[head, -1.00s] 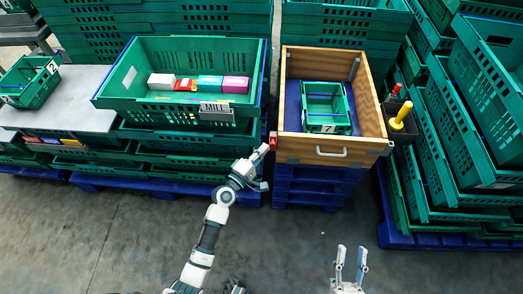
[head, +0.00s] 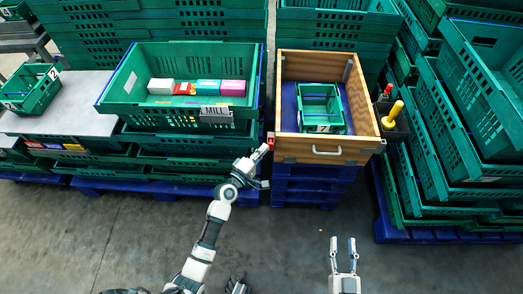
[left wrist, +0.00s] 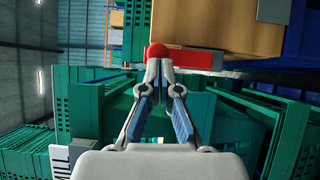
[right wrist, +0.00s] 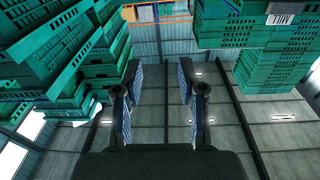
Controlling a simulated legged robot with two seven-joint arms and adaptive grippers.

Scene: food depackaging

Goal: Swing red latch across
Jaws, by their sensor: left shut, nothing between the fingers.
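The red latch (head: 270,141) sits at the front left corner of the wooden box (head: 300,148). In the left wrist view, its rounded red knob (left wrist: 158,51) shows just beyond my fingertips, with a red bar (left wrist: 198,57) running right along the box edge. My left gripper (head: 264,150) is shut and empty, with its tips right at the latch. In the left wrist view, the closed tips (left wrist: 158,64) overlap the lower edge of the knob; I cannot tell if they touch. My right gripper (head: 343,240) is open and empty, low in front of the box.
A small green crate (head: 320,118) stands inside the wooden box, which has a front handle (head: 327,151). A green crate of cartons (head: 190,118) is to the left. A yellow-handled tool (head: 392,115) hangs at the right. Stacked crates (head: 460,130) rise further right. The front floor is clear.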

